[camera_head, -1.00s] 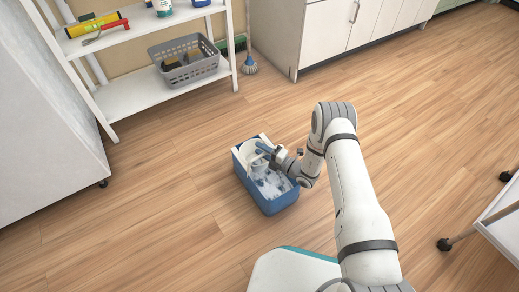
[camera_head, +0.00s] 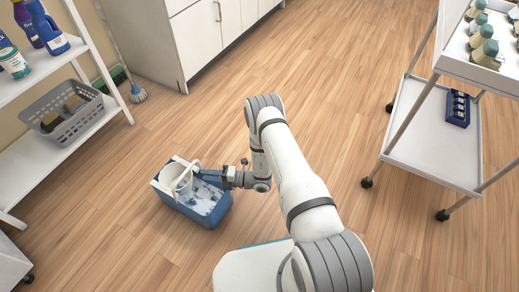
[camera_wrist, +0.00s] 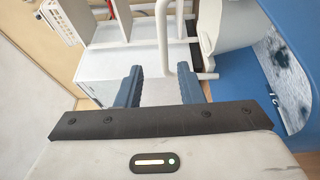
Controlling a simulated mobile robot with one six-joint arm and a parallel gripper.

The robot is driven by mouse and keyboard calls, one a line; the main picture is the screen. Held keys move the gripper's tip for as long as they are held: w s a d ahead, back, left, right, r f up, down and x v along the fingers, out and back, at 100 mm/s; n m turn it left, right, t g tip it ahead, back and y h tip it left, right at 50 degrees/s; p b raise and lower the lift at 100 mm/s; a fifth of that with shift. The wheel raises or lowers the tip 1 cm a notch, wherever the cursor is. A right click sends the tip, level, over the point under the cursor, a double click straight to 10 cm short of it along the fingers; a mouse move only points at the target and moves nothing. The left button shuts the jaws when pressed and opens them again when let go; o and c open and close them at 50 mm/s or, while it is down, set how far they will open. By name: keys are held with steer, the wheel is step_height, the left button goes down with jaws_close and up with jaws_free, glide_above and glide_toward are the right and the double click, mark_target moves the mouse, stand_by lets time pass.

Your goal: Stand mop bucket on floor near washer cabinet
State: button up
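The mop bucket (camera_head: 208,205) is blue with a white wringer (camera_head: 178,178) and grey-white, foamy-looking contents. It stands upright on the wood floor left of my arm in the head view; its blue wall (camera_wrist: 290,25) fills the right of the wrist view. My gripper (camera_head: 203,176) is at the bucket's upper rim. In the wrist view my two blue fingers (camera_wrist: 160,88) are apart. A white handle bar (camera_wrist: 162,40) shows between or just beyond them; I cannot tell if they touch it. A white cabinet (camera_head: 200,45), possibly the washer cabinet, stands at the back.
A white shelf (camera_head: 60,140) with a grey basket (camera_head: 68,125) and bottles stands left. A mop head (camera_head: 138,94) rests beside the cabinet. A wheeled trolley (camera_head: 435,160) stands right. Floor between bucket, cabinet and trolley is clear.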

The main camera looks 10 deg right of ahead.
steer(key=s+d+r+n+g+h, duration=0.1)
steer(key=s+r+n+g+h, duration=0.3)
steer(key=r+n, duration=0.75)
steer(key=s+d+r+n+g, duration=0.15)
steer(key=r+n+g, duration=0.55)
steer(key=r, duration=0.7)
steer(key=s+d+r+n+t+h, duration=0.3)
steer(key=s+d+r+n+h, duration=0.3)
steer(key=s+d+r+n, duration=0.2)
steer(key=s+d+r+n+t+h, duration=0.3)
steer(key=s+d+r+n+h, duration=0.4)
steer(key=d+n, duration=0.4)
steer(key=shift+s+d+r+n+t, duration=0.3)
steer(key=shift+s+d+r+n, duration=0.1)
steer(key=shift+s+n, duration=0.55)
